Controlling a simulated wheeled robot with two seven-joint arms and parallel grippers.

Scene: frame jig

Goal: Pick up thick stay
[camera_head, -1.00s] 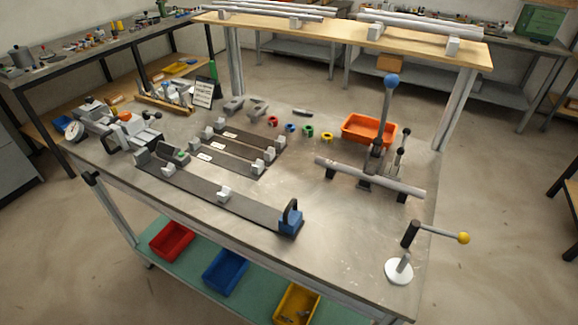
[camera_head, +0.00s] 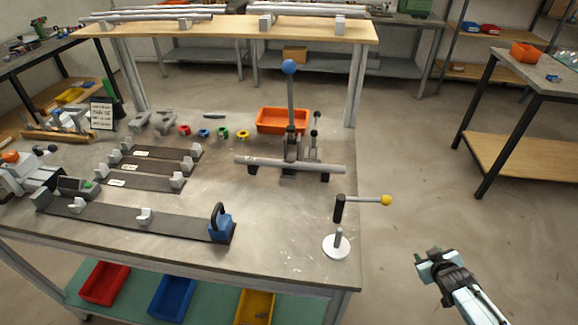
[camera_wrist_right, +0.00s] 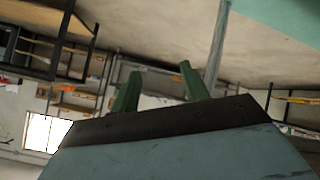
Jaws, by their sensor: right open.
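Several long grey bars lie on the raised wooden shelf, a left group (camera_head: 150,15) and a right group (camera_head: 312,10), propped on small light blocks. Another grey bar (camera_head: 270,163) lies across black rests at the lever press on the metal bench. I cannot tell which bar is the thick stay. My right gripper (camera_head: 430,256) is open and empty, off the bench's right side over the floor, far from all the bars. Its two green fingers stand apart in the right wrist view (camera_wrist_right: 160,88), with no bar between them. My left gripper is out of view.
The blue-knobbed press (camera_head: 290,105) rises before an orange bin (camera_head: 283,121). A yellow-knobbed crank (camera_head: 360,200) stands by the bench's right edge. Dark fixture rails (camera_head: 180,225) cover the left. A side table (camera_head: 545,75) stands at the right; the floor between is clear.

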